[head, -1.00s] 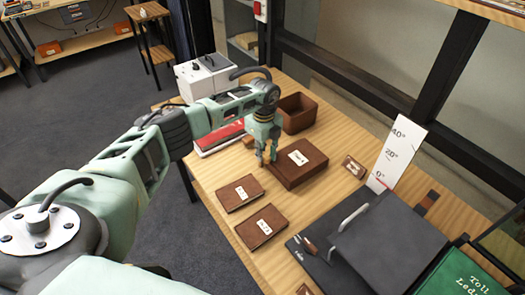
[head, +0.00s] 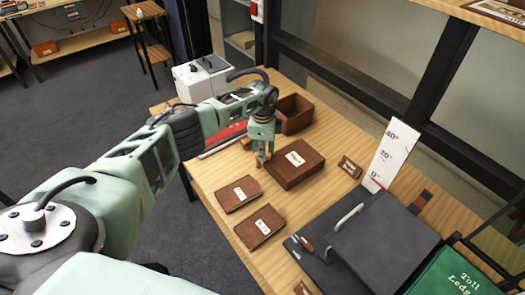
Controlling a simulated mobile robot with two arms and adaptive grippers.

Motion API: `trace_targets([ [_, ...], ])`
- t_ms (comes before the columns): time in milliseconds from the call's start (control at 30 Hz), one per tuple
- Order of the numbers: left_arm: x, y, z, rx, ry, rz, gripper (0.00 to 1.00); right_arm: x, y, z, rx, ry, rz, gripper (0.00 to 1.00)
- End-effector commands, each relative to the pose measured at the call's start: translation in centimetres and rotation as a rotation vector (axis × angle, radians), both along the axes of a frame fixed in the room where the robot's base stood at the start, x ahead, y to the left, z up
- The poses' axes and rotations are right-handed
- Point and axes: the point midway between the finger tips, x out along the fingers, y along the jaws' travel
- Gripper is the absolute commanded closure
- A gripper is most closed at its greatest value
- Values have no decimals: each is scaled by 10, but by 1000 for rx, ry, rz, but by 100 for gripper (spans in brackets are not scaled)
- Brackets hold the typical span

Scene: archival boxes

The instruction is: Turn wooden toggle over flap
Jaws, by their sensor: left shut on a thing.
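A dark brown lidded archival box (head: 297,161) with a white label lies on the wooden table. My left gripper (head: 263,160) points down at the box's left edge, its fingertips close together. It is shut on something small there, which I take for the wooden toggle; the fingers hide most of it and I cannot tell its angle. The flap cannot be made out behind the fingers. My right gripper is not in view.
Two flat brown labelled boxes (head: 237,193) (head: 261,227) lie nearer. An open brown bin (head: 294,114) stands behind, a white device (head: 203,79) at back left. A dark grey case (head: 372,243) and a white angle board (head: 391,153) stand right. Bare wood (head: 321,190) lies between.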

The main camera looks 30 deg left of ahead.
Motion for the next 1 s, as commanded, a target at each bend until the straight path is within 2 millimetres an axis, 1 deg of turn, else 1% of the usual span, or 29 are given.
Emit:
trace_targets([
  [467,2,0,2,-1,-6,19,100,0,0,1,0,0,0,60],
  [500,2,0,2,-1,-6,19,81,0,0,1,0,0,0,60],
  [700,2,0,1,-1,-4,17,63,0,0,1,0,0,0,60],
  [1000,1,0,1,0,-2,16,62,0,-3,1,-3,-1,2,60],
])
